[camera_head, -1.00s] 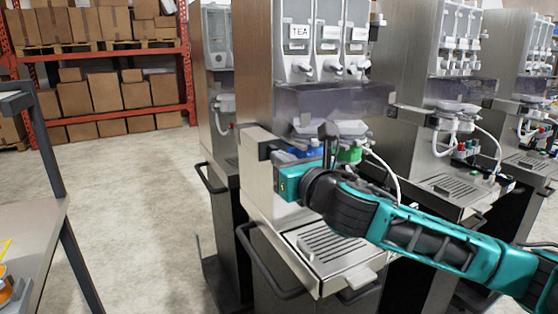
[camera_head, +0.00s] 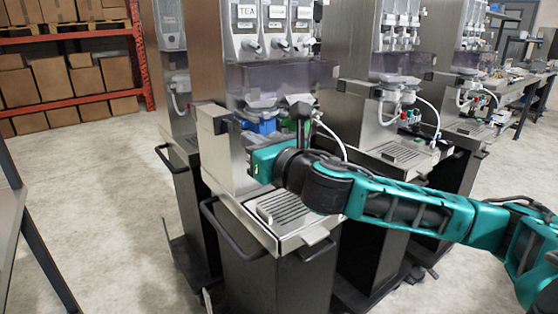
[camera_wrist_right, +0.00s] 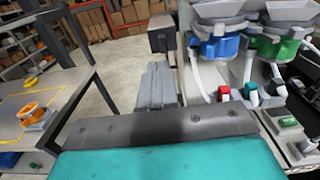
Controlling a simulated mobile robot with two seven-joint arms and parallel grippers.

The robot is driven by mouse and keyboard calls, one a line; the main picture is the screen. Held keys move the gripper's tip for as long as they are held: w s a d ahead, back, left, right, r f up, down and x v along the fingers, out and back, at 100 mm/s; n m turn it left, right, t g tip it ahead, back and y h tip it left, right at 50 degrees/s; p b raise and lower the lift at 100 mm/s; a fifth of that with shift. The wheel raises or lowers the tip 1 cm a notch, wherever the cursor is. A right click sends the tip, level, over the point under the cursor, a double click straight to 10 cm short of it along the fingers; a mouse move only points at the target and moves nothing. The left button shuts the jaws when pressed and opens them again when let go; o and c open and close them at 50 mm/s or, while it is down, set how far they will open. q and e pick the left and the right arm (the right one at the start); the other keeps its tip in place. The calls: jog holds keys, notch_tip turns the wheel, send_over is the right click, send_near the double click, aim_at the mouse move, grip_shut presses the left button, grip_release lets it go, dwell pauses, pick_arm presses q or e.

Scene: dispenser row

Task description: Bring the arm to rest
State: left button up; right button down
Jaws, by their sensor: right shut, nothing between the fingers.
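My right arm (camera_head: 395,200) comes in from the right in the head view and reaches across to the front of the tea dispenser (camera_head: 244,90). Its teal wrist end (camera_head: 266,160) is in front of the dispenser, above the drip tray. My right gripper (camera_wrist_right: 158,85) shows in the wrist view with its grey fingers together and nothing between them. In the head view its fingers are mostly hidden behind the wrist. My left gripper is in neither view.
The drip tray (camera_head: 288,222) sticks out below my wrist. Blue (camera_wrist_right: 218,46) and green (camera_wrist_right: 276,48) valves are right of the fingers. More dispensers (camera_head: 400,100) stand behind my arm. A table (camera_wrist_right: 55,105) holds an orange item (camera_wrist_right: 31,112). Floor (camera_head: 100,190) is clear at left.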

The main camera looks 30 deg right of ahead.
jog(key=s+b, duration=0.1)
jog(key=s, duration=0.5)
jog(key=shift+s+d+f, duration=0.2)
jog(key=shift+s+d, duration=0.1)
jog(key=shift+s, duration=0.1)
jog(key=a+f+m+g+y, duration=0.1)
jog(key=a+f+m+g, duration=0.15)
jog(key=f+m, duration=0.65)
jog(key=a+f+m+g+y, duration=0.1)
jog(key=a+f+m+g, duration=0.15)
jog(key=f+m, duration=0.65)
jog(key=s+a+f+m, duration=0.1)
jog(key=s+f+m, duration=0.3)
jog(key=f, duration=0.3)
jog(key=s+a+f+m+g, duration=0.1)
jog(key=s+a+f+m, duration=0.1)
jog(key=s+f+m, duration=0.3)
jog(key=s+a+f+m+g+h, duration=0.1)
jog(key=s+f+m, duration=0.4)
jog(key=f, duration=0.6)
jog(key=shift+s+a+m, duration=0.15)
jog(key=shift+a+m, duration=0.3)
jog(key=shift+m, duration=0.55)
